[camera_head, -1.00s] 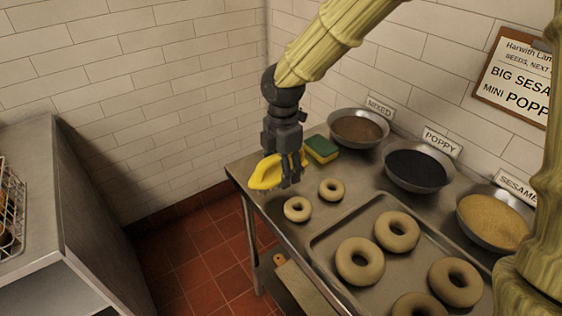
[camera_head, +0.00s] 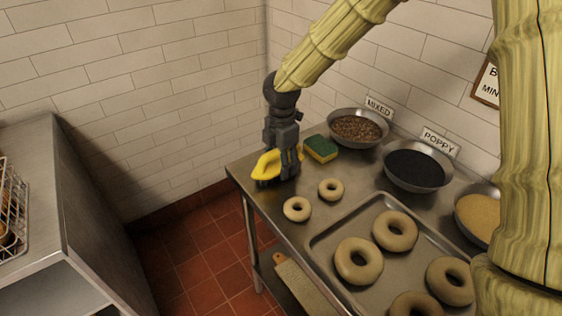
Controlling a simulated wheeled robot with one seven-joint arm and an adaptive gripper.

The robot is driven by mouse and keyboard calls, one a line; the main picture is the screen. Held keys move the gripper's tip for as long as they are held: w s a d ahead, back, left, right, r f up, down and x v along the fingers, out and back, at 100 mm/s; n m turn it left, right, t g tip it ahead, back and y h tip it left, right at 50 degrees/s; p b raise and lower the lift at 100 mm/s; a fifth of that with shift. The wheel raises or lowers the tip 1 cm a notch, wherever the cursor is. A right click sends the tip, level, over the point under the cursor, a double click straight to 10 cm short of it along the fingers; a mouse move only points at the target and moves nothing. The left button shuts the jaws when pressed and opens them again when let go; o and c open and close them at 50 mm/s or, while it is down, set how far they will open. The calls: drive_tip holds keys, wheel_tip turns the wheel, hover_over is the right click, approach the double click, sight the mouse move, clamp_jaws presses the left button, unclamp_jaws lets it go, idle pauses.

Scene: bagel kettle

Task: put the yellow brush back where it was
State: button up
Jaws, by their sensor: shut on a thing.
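The yellow brush (camera_head: 266,167) is in my gripper (camera_head: 284,176), over the far left corner of the steel table (camera_head: 243,178). My gripper points down and is shut on the brush. Dark bristles show at the brush's lower side. The brush is low and close to the table top; I cannot tell whether it touches. The fingers hide part of the brush.
A green and yellow sponge (camera_head: 321,148) lies just right of my gripper. Two small bagels (camera_head: 297,209) lie nearer, beside a tray (camera_head: 318,239) of large bagels. Bowls of mixed seeds (camera_head: 357,128), poppy (camera_head: 415,168) and sesame (camera_head: 478,214) stand along the wall.

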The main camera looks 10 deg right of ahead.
drive_tip(key=o, duration=1.3)
drive_tip(key=shift+f, duration=0.1)
drive_tip(key=shift+o, duration=0.2)
wheel_tip(320, 180, up, 12)
drive_tip(key=shift+r, duration=0.15)
